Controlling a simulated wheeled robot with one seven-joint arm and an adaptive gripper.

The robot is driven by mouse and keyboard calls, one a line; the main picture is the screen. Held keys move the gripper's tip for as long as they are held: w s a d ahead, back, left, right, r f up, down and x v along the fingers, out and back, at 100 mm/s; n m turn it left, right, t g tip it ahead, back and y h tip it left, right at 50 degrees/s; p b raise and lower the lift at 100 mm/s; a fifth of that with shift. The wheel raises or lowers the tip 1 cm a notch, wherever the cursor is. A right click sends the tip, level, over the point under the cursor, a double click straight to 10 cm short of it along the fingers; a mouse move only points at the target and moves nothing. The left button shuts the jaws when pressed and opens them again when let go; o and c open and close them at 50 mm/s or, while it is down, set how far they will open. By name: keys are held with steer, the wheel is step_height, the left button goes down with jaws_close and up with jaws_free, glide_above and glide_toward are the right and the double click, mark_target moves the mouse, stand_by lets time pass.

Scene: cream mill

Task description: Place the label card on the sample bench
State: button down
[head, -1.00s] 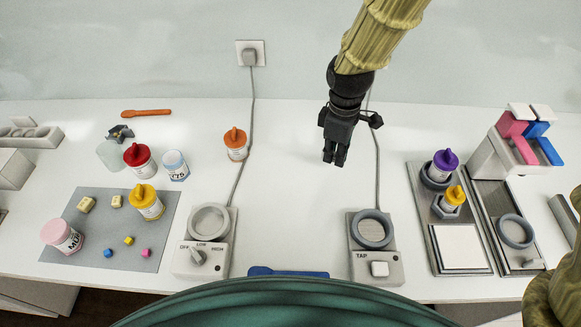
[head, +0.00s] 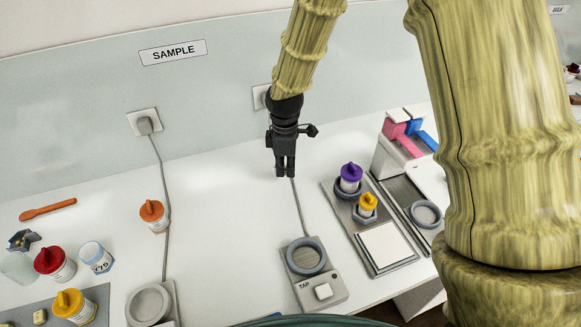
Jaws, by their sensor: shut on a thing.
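The sample bench (head: 225,230) is the long white worktop under a wall sign reading SAMPLE (head: 173,53). My gripper (head: 286,174) points down over the back part of the bench, behind the TAP device. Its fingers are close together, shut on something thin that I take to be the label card. The card's outline does not show against the white surface, and I cannot tell whether it touches the bench.
The TAP device (head: 314,273) stands in front of my gripper, its cord behind it. A tray (head: 349,222) with purple-capped (head: 350,178) and yellow-capped (head: 367,203) jars is right. An orange-capped jar (head: 153,214) is left. Bare bench lies between this jar and the TAP device.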

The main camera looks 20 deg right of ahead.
mark_target(291, 179)
steer(key=shift+w+d+f, duration=0.1)
steer(key=shift+w+d, duration=0.25)
steer(key=shift+d, duration=0.2)
steer(key=shift+w+d, duration=0.35)
steer(key=shift+d, duration=0.2)
steer(key=shift+f+p, duration=1.05)
steer(key=shift+f, duration=0.75)
steer(key=shift+f, duration=0.15)
steer(key=c, duration=1.6)
jaws_free()
steer(key=shift+r, duration=0.2)
steer(key=shift+r+b, duration=1.85)
steer(key=shift+r, duration=4.15)
